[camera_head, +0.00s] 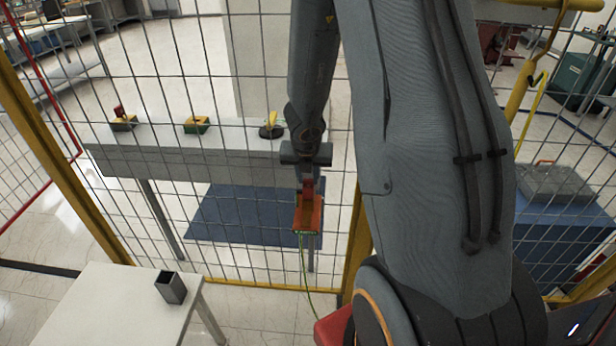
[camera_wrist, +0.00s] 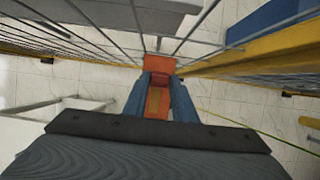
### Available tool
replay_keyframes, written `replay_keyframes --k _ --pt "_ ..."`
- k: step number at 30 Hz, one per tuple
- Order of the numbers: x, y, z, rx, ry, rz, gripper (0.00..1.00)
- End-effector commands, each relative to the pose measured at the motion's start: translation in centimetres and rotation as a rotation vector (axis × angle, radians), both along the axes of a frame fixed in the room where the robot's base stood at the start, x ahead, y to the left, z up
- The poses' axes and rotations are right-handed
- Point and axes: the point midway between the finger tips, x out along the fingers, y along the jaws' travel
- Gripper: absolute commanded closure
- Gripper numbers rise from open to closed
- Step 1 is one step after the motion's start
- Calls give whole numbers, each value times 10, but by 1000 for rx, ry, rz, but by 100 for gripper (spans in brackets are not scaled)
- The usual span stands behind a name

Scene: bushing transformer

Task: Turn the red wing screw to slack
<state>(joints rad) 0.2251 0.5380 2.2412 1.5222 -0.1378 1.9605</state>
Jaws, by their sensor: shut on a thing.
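My gripper (camera_head: 307,172) points down in front of the wire mesh and is shut on a red-orange block (camera_head: 308,216). In the wrist view, the two blue fingers of my gripper (camera_wrist: 158,84) stand on either side of the red-orange block (camera_wrist: 158,66), which has a tan patch between them. A narrow red part (camera_head: 308,188) shows between my gripper and the block. I cannot tell whether it is the wing screw. A thin yellow-green cable (camera_head: 304,262) hangs from the block's green lower edge.
Wire mesh with yellow posts (camera_head: 62,165) stands close around the block. Behind it, a grey bench (camera_head: 190,160) carries several small devices, one with a red top (camera_head: 121,118). A white table (camera_head: 95,305) with a dark open box (camera_head: 171,287) stands front left.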

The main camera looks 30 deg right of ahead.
Motion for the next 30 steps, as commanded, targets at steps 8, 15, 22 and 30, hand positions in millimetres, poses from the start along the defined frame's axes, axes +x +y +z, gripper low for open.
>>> replay_keyframes --k 8,15,22,30 --pt "0 -1 -1 0 -1 75 98" --pt "0 -2 -1 0 -1 186 98" --pt "-1 -3 0 0 0 260 98" --pt "-1 -4 0 0 0 340 98"
